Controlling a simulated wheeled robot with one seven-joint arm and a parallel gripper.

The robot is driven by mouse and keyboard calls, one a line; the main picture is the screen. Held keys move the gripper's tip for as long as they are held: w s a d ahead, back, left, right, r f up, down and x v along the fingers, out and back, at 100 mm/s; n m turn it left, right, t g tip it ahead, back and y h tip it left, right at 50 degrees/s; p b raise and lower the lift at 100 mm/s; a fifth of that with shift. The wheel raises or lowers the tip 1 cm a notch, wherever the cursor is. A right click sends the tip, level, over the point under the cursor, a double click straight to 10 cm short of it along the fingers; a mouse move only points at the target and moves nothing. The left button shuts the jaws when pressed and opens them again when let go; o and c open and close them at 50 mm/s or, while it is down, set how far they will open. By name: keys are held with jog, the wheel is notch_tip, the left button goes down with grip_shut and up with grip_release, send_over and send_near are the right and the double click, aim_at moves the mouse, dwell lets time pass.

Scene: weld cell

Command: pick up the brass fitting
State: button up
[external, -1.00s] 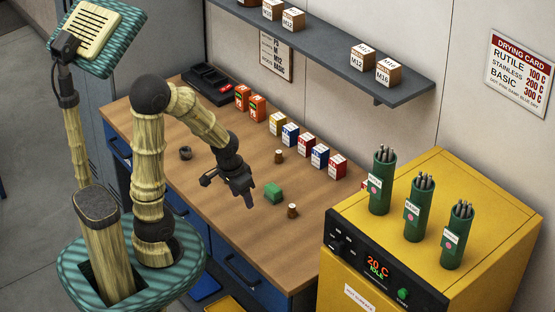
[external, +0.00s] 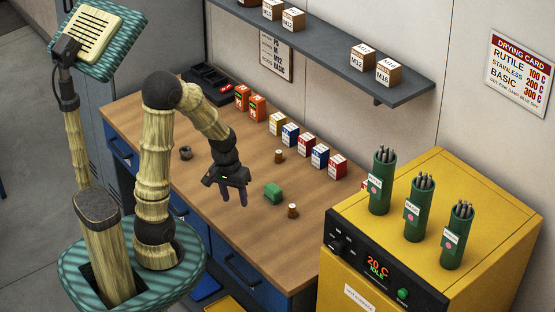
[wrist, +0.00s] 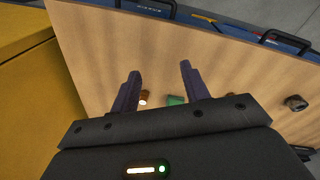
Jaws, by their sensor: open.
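Two small brown-and-pale cylinders stand on the bench; either may be the brass fitting, and I cannot tell which. One (external: 292,211) is near the front, right of a green block (external: 273,194); the other (external: 279,156) is farther back. In the wrist view a brown cylinder (wrist: 145,97) shows beside the left finger, partly hidden, and the green block (wrist: 176,100) shows near the gripper body. My gripper (external: 235,203) is open and empty above the bench, left of the green block, fingers pointing down. Its two spread fingers show in the wrist view (wrist: 160,70).
A dark ring-shaped part (external: 185,153) lies at the bench's left. A row of small boxes (external: 291,134) lines the back. The yellow oven (external: 440,190) stands at the right, bearing green rod holders. The bench top in front of the gripper is clear.

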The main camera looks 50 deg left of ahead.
jog(key=a+f+n+t+h+b, duration=0.1)
jog(key=a+f+n+t+h, duration=0.1)
jog(key=a+n, duration=0.4)
jog(key=w+a+f+n+t+h+b, duration=0.1)
jog(key=a+f+n+t+h, duration=0.1)
jog(key=a+n, duration=0.5)
jog(key=w+a+f+n+t+h+b, duration=0.1)
jog(key=a+f+n+t+h+b, duration=0.1)
jog(key=a+f+n, duration=0.2)
jog(key=shift+a+n+t, duration=0.3)
jog(key=shift+a+n, duration=0.95)
jog(key=shift+n, duration=0.55)
jog(key=a+n+t, duration=0.1)
jog(key=a+n, duration=0.1)
jog(key=a, duration=0.1)
jog(key=s+a+n+t+y, duration=0.1)
jog(key=a+n+t, duration=0.1)
jog(key=a, duration=0.1)
jog(key=s+a+n+t+b, duration=0.1)
jog(key=a+n, duration=0.1)
jog(key=a, duration=0.2)
jog(key=shift+t+y, duration=0.4)
jog(key=shift+d, duration=0.15)
jog(key=p+x, duration=0.1)
jog(key=x, duration=1.1)
jog(key=shift+w+f+p, duration=0.1)
jog(key=shift+p, duration=0.2)
jog(key=shift+d, duration=0.1)
